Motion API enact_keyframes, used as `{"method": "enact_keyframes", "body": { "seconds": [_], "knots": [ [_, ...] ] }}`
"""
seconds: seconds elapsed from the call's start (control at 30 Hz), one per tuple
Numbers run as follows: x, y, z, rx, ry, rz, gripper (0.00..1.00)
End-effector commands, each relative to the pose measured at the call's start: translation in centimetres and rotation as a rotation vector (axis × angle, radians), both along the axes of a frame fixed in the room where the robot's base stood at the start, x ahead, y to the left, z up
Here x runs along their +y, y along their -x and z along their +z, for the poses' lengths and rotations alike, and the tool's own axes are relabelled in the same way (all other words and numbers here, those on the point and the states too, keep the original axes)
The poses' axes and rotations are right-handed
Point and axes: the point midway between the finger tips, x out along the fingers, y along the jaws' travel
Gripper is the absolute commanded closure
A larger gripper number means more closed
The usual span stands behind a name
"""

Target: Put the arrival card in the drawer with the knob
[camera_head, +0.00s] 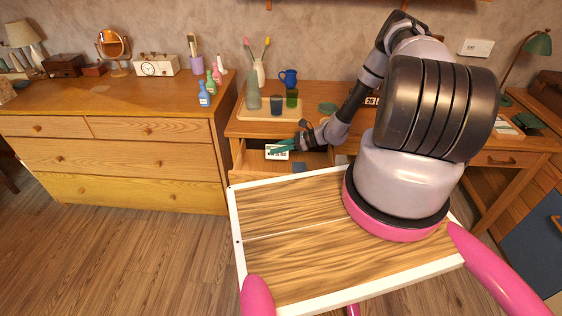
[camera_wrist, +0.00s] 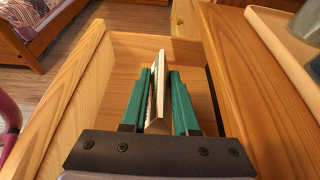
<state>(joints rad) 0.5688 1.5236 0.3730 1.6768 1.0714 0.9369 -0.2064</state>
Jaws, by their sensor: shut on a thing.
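The arrival card (camera_head: 277,152) is a small white card with dark print. My gripper (camera_head: 291,147) has green fingers and holds the card over an open drawer (camera_head: 238,160) under the desk's left part. In the wrist view the card (camera_wrist: 160,82) stands on edge, pinched between the two fingers (camera_wrist: 158,95). Below it is the bare wooden floor of the drawer (camera_wrist: 127,60). I cannot tell whether the card touches that floor. The knob on this drawer's front is not visible.
A tray (camera_head: 247,115) with a bottle and cups stands on the desk above the drawer. The desk edge (camera_wrist: 225,50) runs close along the right in the wrist view. A dark flat thing (camera_head: 299,167) shows near the drawer. A dresser (camera_head: 140,157) stands left.

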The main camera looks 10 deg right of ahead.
Motion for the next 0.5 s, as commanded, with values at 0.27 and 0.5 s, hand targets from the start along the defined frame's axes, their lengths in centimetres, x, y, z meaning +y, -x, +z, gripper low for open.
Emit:
{"method": "enact_keyframes", "body": {
  "seconds": [0.27, 0.5],
  "knots": [
    [0.0, -0.1, -3.4, 0.001, 0.0, -0.001, 1.0],
    [0.0, 0.0, -6.7, 0.0, 0.0, -0.002, 1.0]
  ]
}}
